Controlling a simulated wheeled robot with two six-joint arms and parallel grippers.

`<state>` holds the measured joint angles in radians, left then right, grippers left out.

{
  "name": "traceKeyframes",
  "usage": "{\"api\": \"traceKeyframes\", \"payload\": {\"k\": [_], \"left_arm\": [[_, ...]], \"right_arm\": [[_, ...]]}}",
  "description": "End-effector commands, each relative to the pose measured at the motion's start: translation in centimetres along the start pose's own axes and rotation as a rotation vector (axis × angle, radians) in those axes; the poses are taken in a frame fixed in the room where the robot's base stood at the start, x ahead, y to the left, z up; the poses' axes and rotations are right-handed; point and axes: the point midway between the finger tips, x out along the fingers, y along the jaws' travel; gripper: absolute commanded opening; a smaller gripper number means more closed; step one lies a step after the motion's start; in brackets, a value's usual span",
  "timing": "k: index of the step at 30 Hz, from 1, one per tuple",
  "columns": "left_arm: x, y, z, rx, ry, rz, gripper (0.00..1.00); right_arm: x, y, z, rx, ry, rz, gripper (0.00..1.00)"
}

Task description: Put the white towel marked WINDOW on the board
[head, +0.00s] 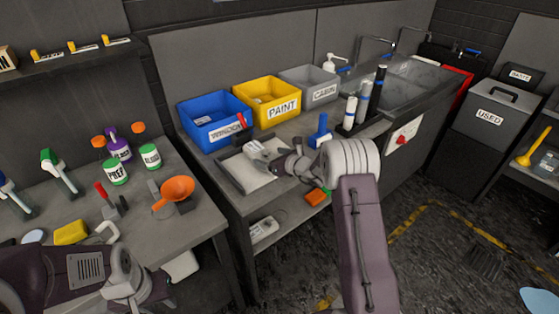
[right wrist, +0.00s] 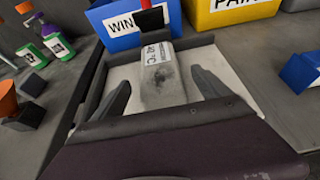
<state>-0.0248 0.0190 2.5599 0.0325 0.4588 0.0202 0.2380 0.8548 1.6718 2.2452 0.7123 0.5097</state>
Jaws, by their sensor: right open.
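A shallow dark-rimmed board or tray (head: 232,178) with a pale surface sits on the bench in front of the blue bin; it also shows in the right wrist view (right wrist: 106,72). A pale, smudged folded-looking item (right wrist: 162,78) with a printed label lies on it; I cannot read WINDOW on it. My right gripper (right wrist: 160,92) is open, its fingers on either side of that item with gaps visible. A white piece (head: 203,120) shows inside the blue bin marked WINDOW (head: 222,137). My left gripper (head: 155,291) is at the lower left, its jaws unclear.
The yellow PAINT bin (head: 268,110) and grey CABIN bin (head: 318,98) are behind.

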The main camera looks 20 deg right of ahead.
Motion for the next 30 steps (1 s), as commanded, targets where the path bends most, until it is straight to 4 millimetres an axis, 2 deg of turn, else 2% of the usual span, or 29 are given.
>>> {"api": "traceKeyframes", "payload": {"k": [6, 12, 16, 23, 25, 26, 29, 30], "left_arm": [[0.7, 0.0, 0.1, 0.000, 0.000, 0.000, 0.36], [0.9, 0.0, 0.1, 0.000, 0.000, 0.000, 0.36], [0.9, 0.0, 0.1, 0.000, 0.000, 0.000, 0.36], [0.8, 0.0, 0.1, 0.000, 0.000, 0.000, 0.36], [0.8, 0.0, 0.1, 0.000, 0.000, 0.000, 0.36], [0.8, 0.0, 0.1, 0.000, 0.000, 0.000, 0.36], [0.8, 0.0, 0.1, 0.000, 0.000, 0.000, 0.36], [0.8, 0.0, 0.1, 0.000, 0.000, 0.000, 0.36]], "right_arm": [[-5.3, -0.1, 0.0, 0.000, -0.001, -0.003, 0.87], [-8.6, 0.0, 0.0, -0.001, 0.000, -0.001, 0.87], [-9.4, 0.0, 0.0, 0.000, -0.001, 0.000, 0.87], [-9.4, 0.2, -0.1, -0.006, 0.002, 0.005, 0.87], [-9.6, 1.9, -0.4, -0.066, 0.030, 0.051, 0.87], [-9.8, 3.3, -0.8, -0.120, 0.053, 0.092, 0.87], [-12.1, 10.4, -3.7, -0.443, 0.175, 0.321, 0.87], [-13.8, 13.3, -5.6, -0.619, 0.228, 0.438, 0.87]]}}
